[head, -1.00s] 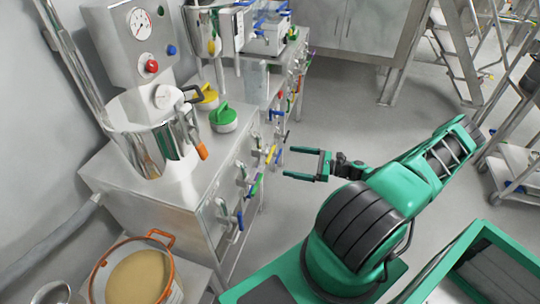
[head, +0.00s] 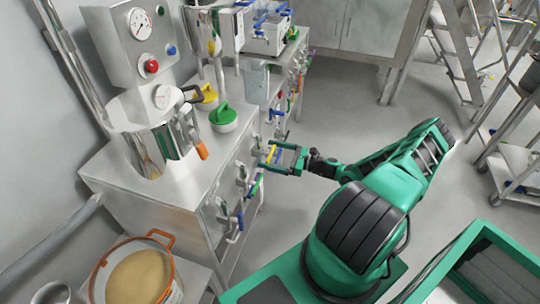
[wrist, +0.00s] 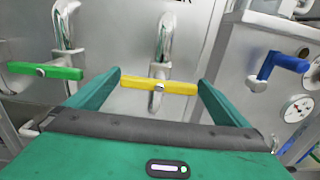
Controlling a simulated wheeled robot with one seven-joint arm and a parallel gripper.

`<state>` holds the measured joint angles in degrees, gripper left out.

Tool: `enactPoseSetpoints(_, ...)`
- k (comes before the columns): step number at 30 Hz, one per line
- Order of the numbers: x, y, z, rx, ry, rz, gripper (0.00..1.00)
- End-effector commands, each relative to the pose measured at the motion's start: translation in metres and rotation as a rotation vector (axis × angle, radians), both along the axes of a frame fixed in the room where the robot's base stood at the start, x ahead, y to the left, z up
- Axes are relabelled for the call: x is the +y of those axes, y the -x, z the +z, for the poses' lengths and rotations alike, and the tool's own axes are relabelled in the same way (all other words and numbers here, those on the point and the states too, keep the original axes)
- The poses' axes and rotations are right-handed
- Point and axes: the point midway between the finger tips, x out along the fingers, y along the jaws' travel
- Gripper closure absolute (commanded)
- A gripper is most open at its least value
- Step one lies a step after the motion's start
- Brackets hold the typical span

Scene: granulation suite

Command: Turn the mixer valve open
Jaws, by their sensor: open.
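My gripper (head: 283,158) is open in front of the mixer cabinet's valve panel. In the wrist view its two green fingers (wrist: 160,88) stand either side of a yellow valve handle (wrist: 165,86), which lies level across a metal pipe (wrist: 162,45). The handle sits in the gap, with its ends close to the fingertips; I cannot tell whether they touch. The yellow handle also shows in the head view (head: 271,153), just left of the fingers. Part of a label ending in "ER" is above it on the panel.
A green valve handle (wrist: 45,71) is to the left and a blue one (wrist: 282,66) to the right. A gauge (wrist: 297,108) is at the lower right. The steel mixer pot (head: 160,135) stands on the cabinet. The floor (head: 330,110) beyond my arm is clear.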

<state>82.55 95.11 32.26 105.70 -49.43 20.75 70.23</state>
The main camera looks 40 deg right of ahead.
Motion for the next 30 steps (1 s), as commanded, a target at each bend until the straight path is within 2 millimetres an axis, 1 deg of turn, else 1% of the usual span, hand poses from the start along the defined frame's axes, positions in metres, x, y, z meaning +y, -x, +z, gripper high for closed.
enactPoseSetpoints(9, 0.0017, -0.0022, -0.0001, 0.0, 0.0, 0.0, 0.0)
enactPoseSetpoints(10, 0.0017, -0.0022, -0.0001, 0.0, 0.0, 0.0, 0.05)
enactPoseSetpoints(11, 0.0017, -0.0022, -0.0001, 0.0, 0.0, 0.0, 0.12)
enactPoseSetpoints(12, 0.0017, -0.0022, -0.0001, 0.0, 0.0, 0.0, 0.21)
enactPoseSetpoints(14, 0.0015, -0.0023, 0.0, -0.001, 0.001, 0.0, 0.36)
enactPoseSetpoints(16, 0.0013, -0.0023, 0.0, -0.001, 0.001, -0.001, 0.37)
enactPoseSetpoints(17, -0.0033, -0.0027, -0.0002, 0.0, 0.002, -0.002, 0.36)
enactPoseSetpoints(23, -0.0014, -0.0027, 0.0001, -0.013, 0.018, -0.005, 0.36)
enactPoseSetpoints(30, -0.0016, -0.0029, 0.0, -0.077, 0.104, -0.006, 0.36)
